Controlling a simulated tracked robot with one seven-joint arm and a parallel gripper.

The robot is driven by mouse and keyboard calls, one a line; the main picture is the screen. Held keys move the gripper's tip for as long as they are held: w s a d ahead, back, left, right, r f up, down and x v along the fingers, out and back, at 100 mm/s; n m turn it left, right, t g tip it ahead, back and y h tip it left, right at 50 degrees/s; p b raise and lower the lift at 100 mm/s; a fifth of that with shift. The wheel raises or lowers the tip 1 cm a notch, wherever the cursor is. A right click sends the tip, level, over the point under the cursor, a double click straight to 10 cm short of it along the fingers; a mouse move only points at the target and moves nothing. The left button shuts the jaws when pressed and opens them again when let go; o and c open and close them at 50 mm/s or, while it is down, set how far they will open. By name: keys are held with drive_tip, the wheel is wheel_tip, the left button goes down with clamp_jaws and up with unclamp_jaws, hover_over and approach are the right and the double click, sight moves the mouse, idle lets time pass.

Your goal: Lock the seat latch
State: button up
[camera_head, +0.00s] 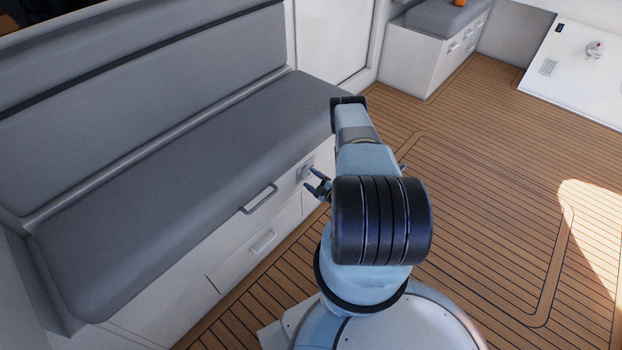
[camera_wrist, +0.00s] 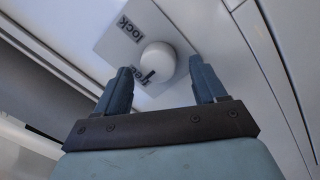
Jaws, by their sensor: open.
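The seat latch is a round white knob (camera_wrist: 157,62) on a light square plate (camera_wrist: 120,42) in the wrist view. A dark mark shows on the knob's edge near that second word. In the head view the latch (camera_head: 305,172) is small on the front of the grey-cushioned seat (camera_head: 200,150). My gripper (camera_wrist: 167,77) is open, its two blue fingers on either side of the knob in the picture. I cannot tell whether they touch it. In the head view my gripper (camera_head: 319,186) is beside the seat front, partly hidden by my arm.
The seat front has a grey handle (camera_head: 259,199) and a drawer with a white handle (camera_head: 263,241) left of the latch. Wooden deck (camera_head: 480,180) lies open to the right. Another cushioned seat (camera_head: 445,18) and a white hatch panel (camera_head: 575,65) stand farther back.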

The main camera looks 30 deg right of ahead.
drive_tip(key=shift+x, duration=0.8)
drive_tip(key=c, duration=1)
